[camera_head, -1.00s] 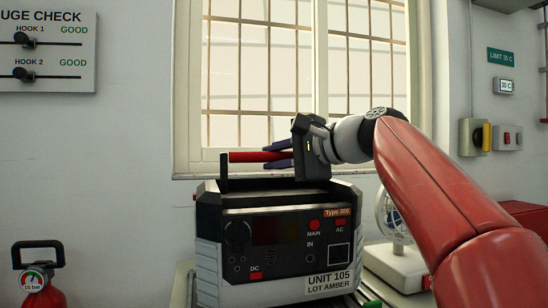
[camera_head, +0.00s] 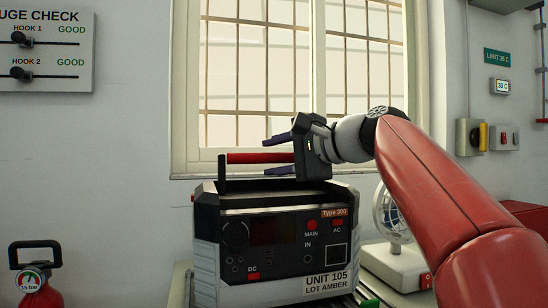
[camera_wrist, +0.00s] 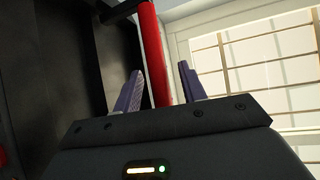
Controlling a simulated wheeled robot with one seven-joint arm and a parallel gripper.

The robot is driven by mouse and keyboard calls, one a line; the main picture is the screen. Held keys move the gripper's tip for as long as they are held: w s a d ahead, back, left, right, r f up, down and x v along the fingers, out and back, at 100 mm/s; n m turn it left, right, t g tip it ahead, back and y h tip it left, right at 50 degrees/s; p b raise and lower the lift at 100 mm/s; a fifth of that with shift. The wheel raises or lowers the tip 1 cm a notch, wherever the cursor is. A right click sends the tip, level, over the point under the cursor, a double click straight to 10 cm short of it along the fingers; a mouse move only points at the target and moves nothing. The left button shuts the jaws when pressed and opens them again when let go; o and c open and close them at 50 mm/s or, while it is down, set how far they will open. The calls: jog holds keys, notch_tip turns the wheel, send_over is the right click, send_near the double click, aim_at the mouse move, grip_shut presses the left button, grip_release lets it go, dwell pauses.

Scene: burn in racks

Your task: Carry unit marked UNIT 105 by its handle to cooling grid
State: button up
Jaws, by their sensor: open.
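The unit marked UNIT 105 (camera_head: 275,235) is a dark box with light side panels, standing upright with its label facing me in the head view. Its red handle (camera_head: 258,157) runs across above its top. My gripper (camera_head: 279,155) is at the handle's right part, with one purple finger above the bar and one below. In the wrist view the red handle (camera_wrist: 152,50) passes between the two fingers (camera_wrist: 163,92), with gaps on both sides. The jaws are open and around the handle, not clamped. The cooling grid cannot be clearly made out.
A white fan (camera_head: 390,225) stands right of the unit. A red extinguisher (camera_head: 38,285) with a gauge is at the lower left. The window (camera_head: 262,80) and wall are behind. A gauge check board (camera_head: 45,50) hangs at the upper left.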

jog(key=v, duration=1.1)
jog(key=shift+d, duration=0.25)
jog(key=shift+s, duration=0.15)
